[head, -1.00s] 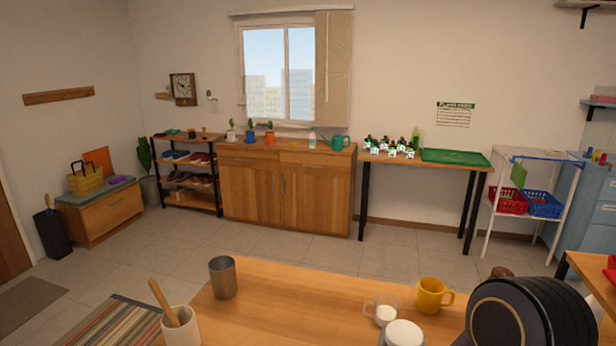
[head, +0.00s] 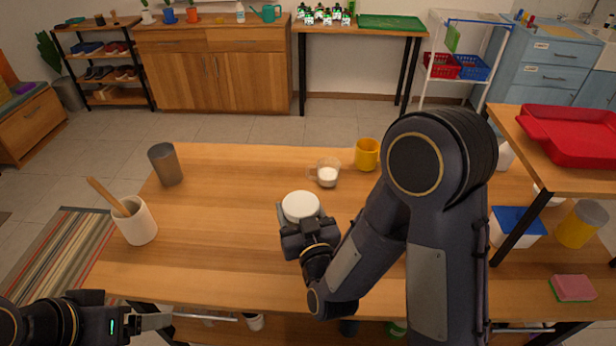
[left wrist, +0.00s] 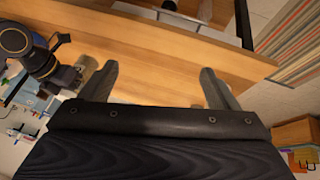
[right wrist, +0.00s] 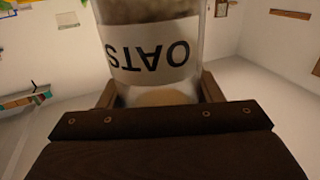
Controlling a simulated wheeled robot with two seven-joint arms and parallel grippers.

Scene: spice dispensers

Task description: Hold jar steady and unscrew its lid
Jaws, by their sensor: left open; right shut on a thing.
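In the right wrist view the jar (right wrist: 152,60) is clear, with a white label reading OATS, upside down in that picture. My right gripper (head: 290,222) is shut on the jar's body, a finger on each side, below the lid. The lid sits on the jar. My left gripper (head: 160,320) is open and empty at the table's front left edge, well away from the jar. Its two spread fingers also show in the left wrist view (left wrist: 160,88).
A glass cup with white contents (head: 327,173) and a yellow mug (head: 367,155) stand behind the jar. A grey tumbler (head: 165,165) and a white crock with a wooden spoon (head: 135,221) stand at the left. The table between crock and jar is clear.

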